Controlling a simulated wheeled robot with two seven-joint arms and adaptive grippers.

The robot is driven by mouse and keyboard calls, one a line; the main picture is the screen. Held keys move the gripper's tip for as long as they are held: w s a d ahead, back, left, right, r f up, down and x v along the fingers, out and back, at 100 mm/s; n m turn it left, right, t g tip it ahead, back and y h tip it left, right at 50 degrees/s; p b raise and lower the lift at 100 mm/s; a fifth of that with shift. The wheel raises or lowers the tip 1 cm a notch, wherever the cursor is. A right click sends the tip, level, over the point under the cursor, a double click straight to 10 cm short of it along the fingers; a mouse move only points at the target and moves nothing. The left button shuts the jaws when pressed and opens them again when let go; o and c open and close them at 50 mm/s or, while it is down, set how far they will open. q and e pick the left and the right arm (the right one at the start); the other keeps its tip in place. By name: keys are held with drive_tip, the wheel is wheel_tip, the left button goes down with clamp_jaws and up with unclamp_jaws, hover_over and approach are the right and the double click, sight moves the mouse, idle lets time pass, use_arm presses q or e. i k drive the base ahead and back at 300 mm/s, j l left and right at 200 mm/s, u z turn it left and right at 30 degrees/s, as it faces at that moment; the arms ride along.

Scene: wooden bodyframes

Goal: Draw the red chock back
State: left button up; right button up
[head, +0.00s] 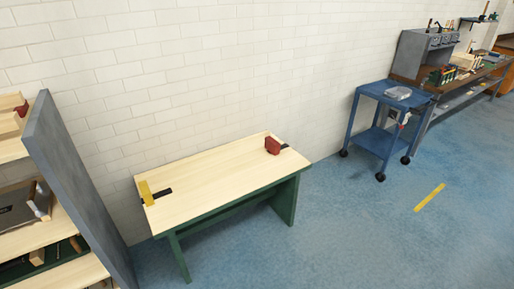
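The red chock (272,146) sits near the right end of a light wooden bench top (215,178) with green legs. Neither of my grippers is in the head view, and nothing touches the chock.
A grey panel (80,185) and wooden shelves stand at the left. A white brick wall (220,70) runs behind the bench. A blue cart (370,115) and a cluttered workbench stand at the right. The blue floor (340,235) right of the bench is clear.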

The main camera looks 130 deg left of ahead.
sight(272, 146)
drive_tip(key=u, duration=4.35)
drive_tip(key=i+l+u, duration=0.1)
drive_tip(key=u, duration=0.25)
drive_tip(key=i+l+u, duration=0.15)
drive_tip(key=u, duration=0.25)
drive_tip(key=i+l+u, duration=0.2)
drive_tip(key=u, duration=0.15)
